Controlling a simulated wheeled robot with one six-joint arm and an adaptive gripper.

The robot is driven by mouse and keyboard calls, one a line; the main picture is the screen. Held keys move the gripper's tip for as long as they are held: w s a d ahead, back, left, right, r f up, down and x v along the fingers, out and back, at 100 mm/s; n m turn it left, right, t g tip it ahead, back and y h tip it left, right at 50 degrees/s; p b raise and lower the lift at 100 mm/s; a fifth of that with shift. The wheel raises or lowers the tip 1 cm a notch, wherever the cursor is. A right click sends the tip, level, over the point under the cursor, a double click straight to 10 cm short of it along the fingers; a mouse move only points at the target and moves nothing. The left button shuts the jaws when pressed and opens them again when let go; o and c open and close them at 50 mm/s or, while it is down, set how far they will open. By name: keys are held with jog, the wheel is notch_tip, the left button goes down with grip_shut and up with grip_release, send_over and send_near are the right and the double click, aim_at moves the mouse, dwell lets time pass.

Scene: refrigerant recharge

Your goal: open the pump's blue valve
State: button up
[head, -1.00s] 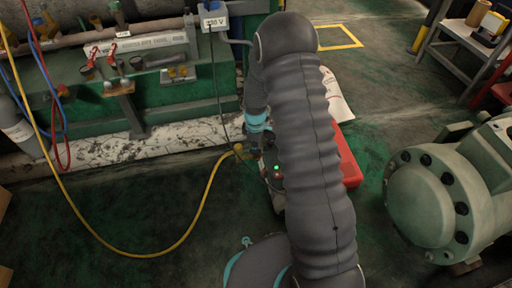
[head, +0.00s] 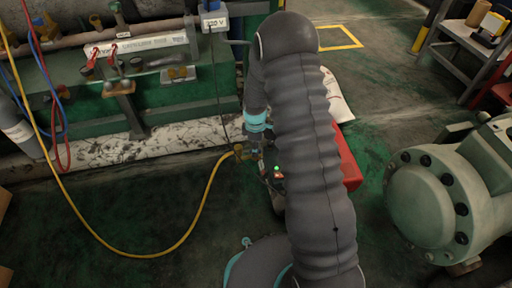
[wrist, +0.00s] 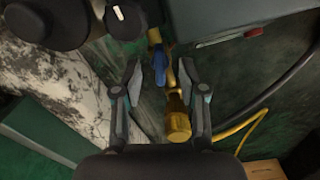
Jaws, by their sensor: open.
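The blue valve (wrist: 160,66) shows in the wrist view as a small blue lever on brass fittings beside the pump. My gripper (wrist: 160,72) is open, with one finger on each side of the blue lever. I cannot tell whether either finger touches it. A brass fitting (wrist: 178,120) also lies between the fingers, nearer the palm. The pump's grey body (wrist: 215,15) is at the top of the wrist view. In the head view my arm hides most of the pump, and the blue valve cannot be made out there.
A yellow hose (head: 205,190) loops across the floor to the pump's fittings. A red case (head: 346,160) lies right of my arm. A pipe rack with red-handled valves (head: 112,55) stands at the left. A large green flanged vessel (head: 430,195) is at the right.

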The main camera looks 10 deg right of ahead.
notch_tip(320, 180, up, 9)
jog(key=p, duration=0.4)
jog(key=shift+f+p, duration=0.2)
jog(key=shift+p, duration=0.2)
dwell(0.4)
jog(key=s+m+g, duration=0.2)
jog(key=s+m, duration=0.3)
jog(key=s+r+m+t+p, duration=0.1)
jog(key=s+r+m+t, duration=0.1)
jog(key=s+r, duration=0.6)
jog(key=s+r+m+t+p, duration=0.2)
jog(key=s+r, duration=0.7)
jog(key=r, duration=0.8)
jog(key=s+r+m+t+p, duration=0.1)
jog(key=s+r+m+t, duration=0.2)
jog(key=r, duration=1)
jog(key=s+m, duration=0.2)
jog(key=s, duration=0.3)
jog(key=shift+s+r+m+t, duration=0.25)
jog(key=shift+m+t, duration=0.05)
jog(key=shift+m, duration=0.1)
